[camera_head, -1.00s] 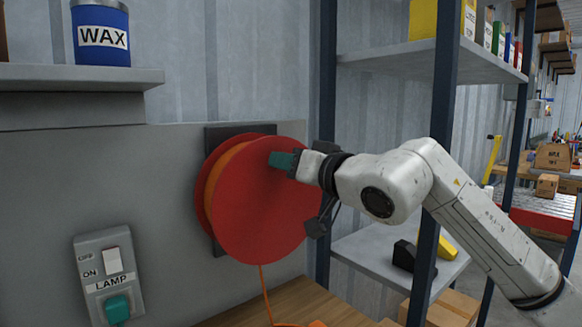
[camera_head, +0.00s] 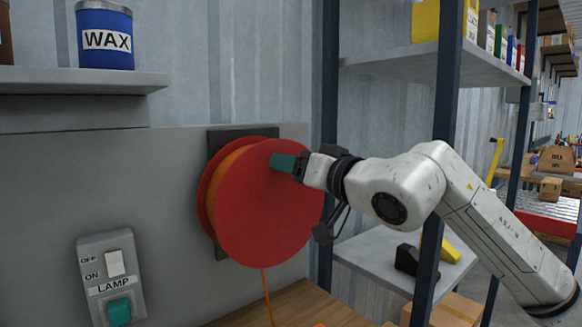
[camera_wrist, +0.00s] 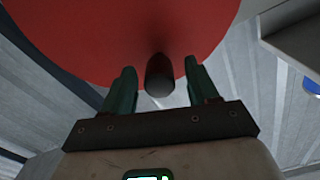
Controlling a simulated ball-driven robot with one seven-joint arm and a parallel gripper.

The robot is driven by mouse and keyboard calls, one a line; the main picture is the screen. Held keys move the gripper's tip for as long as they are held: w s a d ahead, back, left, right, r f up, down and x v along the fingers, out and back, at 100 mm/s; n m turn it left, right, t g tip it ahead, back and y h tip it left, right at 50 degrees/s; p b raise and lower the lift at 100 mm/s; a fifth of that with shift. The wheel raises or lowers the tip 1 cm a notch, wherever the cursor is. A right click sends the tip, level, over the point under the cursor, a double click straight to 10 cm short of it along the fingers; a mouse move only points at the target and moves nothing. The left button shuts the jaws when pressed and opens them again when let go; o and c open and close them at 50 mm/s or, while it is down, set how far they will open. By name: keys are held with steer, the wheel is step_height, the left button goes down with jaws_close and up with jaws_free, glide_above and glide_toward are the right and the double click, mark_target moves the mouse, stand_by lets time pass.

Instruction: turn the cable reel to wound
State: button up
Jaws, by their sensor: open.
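The cable reel (camera_head: 262,215) is a red disc-sided reel with orange cable, mounted on a dark plate on the grey wall panel. An orange cable (camera_head: 268,297) hangs from its underside. My gripper (camera_head: 276,161) is at the upper right of the reel's front face. In the wrist view the red reel face (camera_wrist: 90,30) fills the top, and a dark crank knob (camera_wrist: 159,75) stands out from it. My gripper's green fingers (camera_wrist: 158,90) are open, one on each side of the knob, with gaps showing. In the head view the knob is hidden.
A lamp switch box (camera_head: 112,275) is on the panel at lower left. A blue wax tin (camera_head: 104,45) stands on a shelf (camera_head: 80,82) above. A metal shelf rack (camera_head: 446,75) stands close behind my arm. A wooden surface (camera_head: 285,300) lies below the reel.

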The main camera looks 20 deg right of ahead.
steer(key=v, duration=0.9)
steer(key=shift+s, duration=0.25)
